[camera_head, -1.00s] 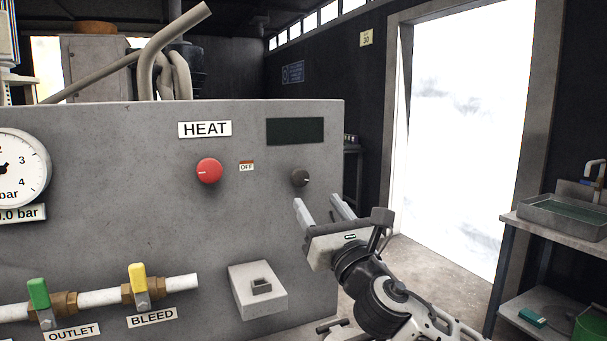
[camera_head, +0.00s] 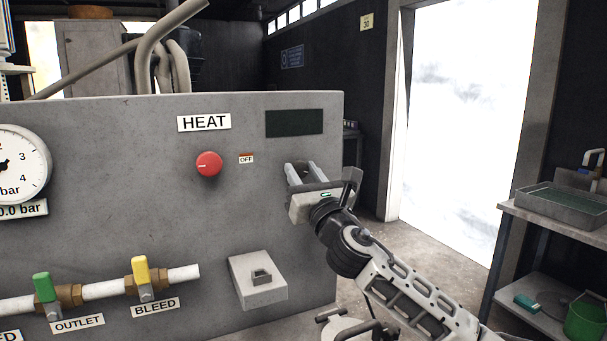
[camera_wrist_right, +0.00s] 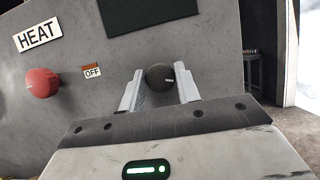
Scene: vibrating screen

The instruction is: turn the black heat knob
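The black heat knob (camera_wrist_right: 160,77) shows in the right wrist view, on the grey panel (camera_head: 100,200) below the dark display (camera_head: 294,123). A light mark shows on its face. My right gripper (camera_head: 300,170) is open, with one finger on each side of the knob; it also shows in the right wrist view (camera_wrist_right: 160,93). I cannot tell whether either finger touches the knob. My left gripper is not in view.
A red knob (camera_head: 208,164) sits left of the gripper, under the HEAT label (camera_head: 204,122). A grey switch box (camera_head: 258,279) is below. Yellow (camera_head: 141,270) and green (camera_head: 44,288) valve handles are at lower left. A shelf (camera_head: 560,225) stands at right.

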